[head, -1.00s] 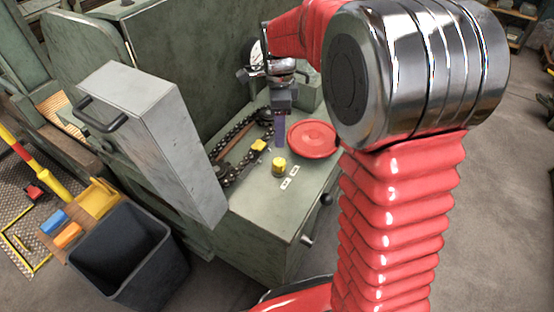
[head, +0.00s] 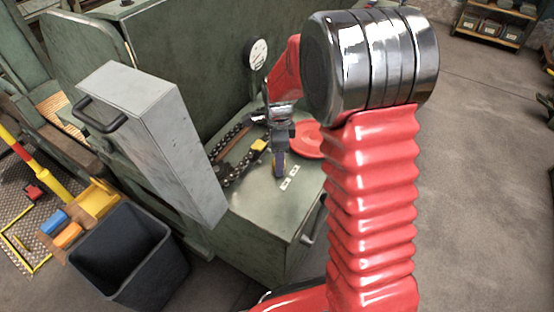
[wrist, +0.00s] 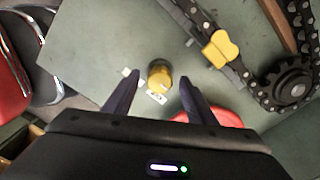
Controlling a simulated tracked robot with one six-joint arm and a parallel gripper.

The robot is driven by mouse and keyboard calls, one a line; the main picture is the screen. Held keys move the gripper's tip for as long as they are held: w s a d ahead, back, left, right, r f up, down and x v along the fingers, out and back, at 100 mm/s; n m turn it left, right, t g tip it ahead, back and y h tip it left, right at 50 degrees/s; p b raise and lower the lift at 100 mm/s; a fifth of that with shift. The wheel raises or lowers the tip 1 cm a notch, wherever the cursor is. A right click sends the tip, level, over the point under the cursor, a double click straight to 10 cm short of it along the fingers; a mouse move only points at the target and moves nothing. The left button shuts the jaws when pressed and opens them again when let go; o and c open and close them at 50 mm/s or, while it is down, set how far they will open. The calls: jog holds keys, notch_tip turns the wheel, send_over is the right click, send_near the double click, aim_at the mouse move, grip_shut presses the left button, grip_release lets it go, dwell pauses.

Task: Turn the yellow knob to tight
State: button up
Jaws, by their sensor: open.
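The yellow knob (wrist: 159,74) stands on the green bench top in the wrist view, with its dark base showing. My gripper (wrist: 160,79) is open, with one dark finger on each side of the knob and a visible gap to each. In the head view my gripper (head: 279,170) points down over the bench top and hides most or all of the knob.
A chain (head: 232,135) with a yellow piece (head: 259,146) lies left of my gripper. A red round lid (head: 308,142) is behind to the right. A tall grey box (head: 150,140) stands at left, and a dial gauge (head: 258,54) is behind. The bench front is clear.

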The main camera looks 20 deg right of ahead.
jog(key=shift+f, duration=0.2)
jog(key=c, duration=1)
jog(key=shift+a, duration=0.2)
jog(key=shift+c, duration=0.2)
jog(key=shift+d, duration=0.15)
